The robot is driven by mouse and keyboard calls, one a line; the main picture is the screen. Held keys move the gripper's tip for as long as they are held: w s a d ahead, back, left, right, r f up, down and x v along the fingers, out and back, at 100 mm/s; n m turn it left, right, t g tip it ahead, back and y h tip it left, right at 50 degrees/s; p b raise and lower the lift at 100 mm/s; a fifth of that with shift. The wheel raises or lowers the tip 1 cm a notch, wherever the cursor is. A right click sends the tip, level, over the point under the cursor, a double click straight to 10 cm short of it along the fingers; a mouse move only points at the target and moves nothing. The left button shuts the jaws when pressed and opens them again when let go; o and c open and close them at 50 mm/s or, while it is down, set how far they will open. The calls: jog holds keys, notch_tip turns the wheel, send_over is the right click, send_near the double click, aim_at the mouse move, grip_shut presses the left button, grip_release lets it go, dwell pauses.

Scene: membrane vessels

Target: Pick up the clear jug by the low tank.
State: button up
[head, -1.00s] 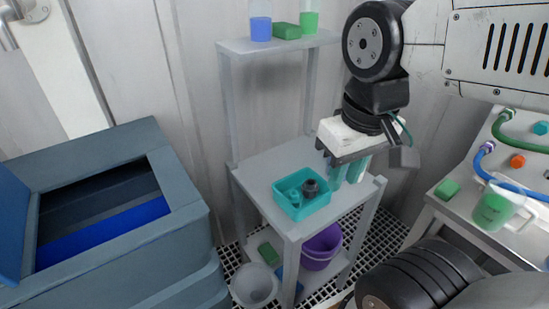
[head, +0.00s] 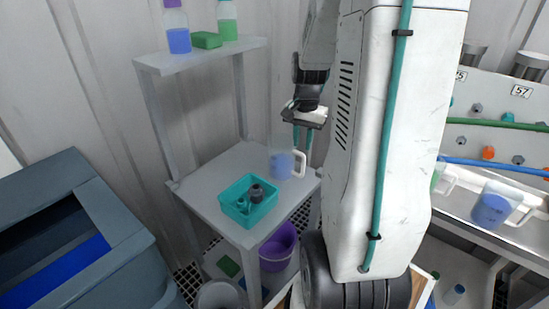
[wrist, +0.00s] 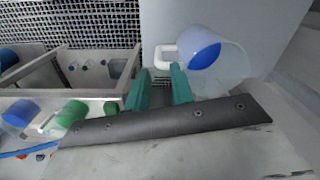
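A clear jug (head: 281,163) with a little blue liquid and a white handle stands upright on the middle shelf, behind the teal tray. My gripper (head: 302,135) points down just above and beside its handle side. In the wrist view the jug (wrist: 228,65) is on the right, and its handle lies just past the tips of my open teal fingers (wrist: 163,72). The fingers are apart with nothing held; contact with the handle cannot be told. Another clear jug (head: 492,207) with blue liquid stands on the right bench. A green-liquid jug (head: 440,181) there is partly hidden by my arm.
A teal tray (head: 233,216) with dark parts sits on the shelf's front. Bottles (head: 178,38) and a green block (head: 207,40) stand on the top shelf. A blue-grey tank (head: 125,235) is at left. A purple bucket (head: 277,250) is below. Green and blue hoses cross the bench.

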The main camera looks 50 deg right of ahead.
aim_at(304, 161)
jog(key=shift+s+d+f+m, duration=0.25)
jog(key=shift+d+f+m, duration=0.05)
jog(key=shift+d+f, duration=0.6)
jog(key=f, duration=0.7)
jog(key=shift+w+a, duration=0.2)
grip_shut()
